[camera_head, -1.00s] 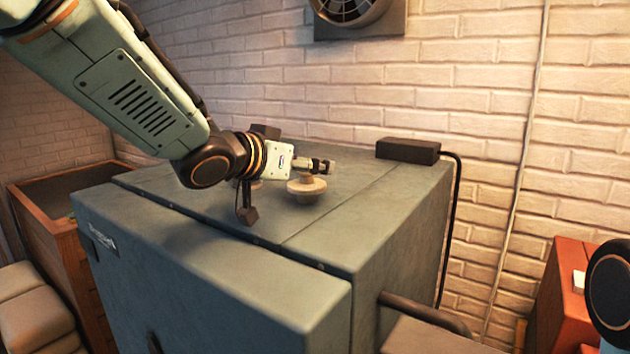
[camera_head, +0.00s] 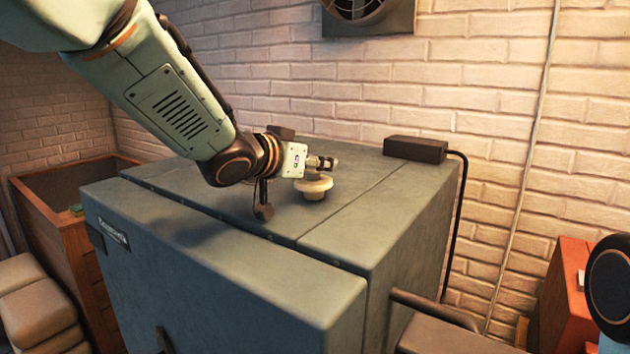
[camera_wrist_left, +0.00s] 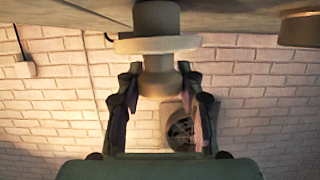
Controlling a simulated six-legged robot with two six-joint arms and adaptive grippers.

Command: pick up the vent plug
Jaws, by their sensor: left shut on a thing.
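The pale vent plug (camera_head: 314,185), with a wide round flange and a narrower stem below, is upright at the top of the grey-green cabinet (camera_head: 385,225). My left gripper (camera_head: 322,163) is shut on its knob, just above the flange. In the left wrist view the plug (camera_wrist_left: 158,44) appears upside down, its knob between the two fingers (camera_wrist_left: 159,90). I cannot tell whether the stem's end touches the cabinet top. My right gripper is out of view.
A black box (camera_head: 416,149) with a cable sits at the cabinet's back right edge. A brick wall with a fan vent (camera_head: 366,12) rises behind. A wooden crate (camera_head: 60,215) stands left, a red case (camera_head: 563,290) right. The cabinet top right of the plug is clear.

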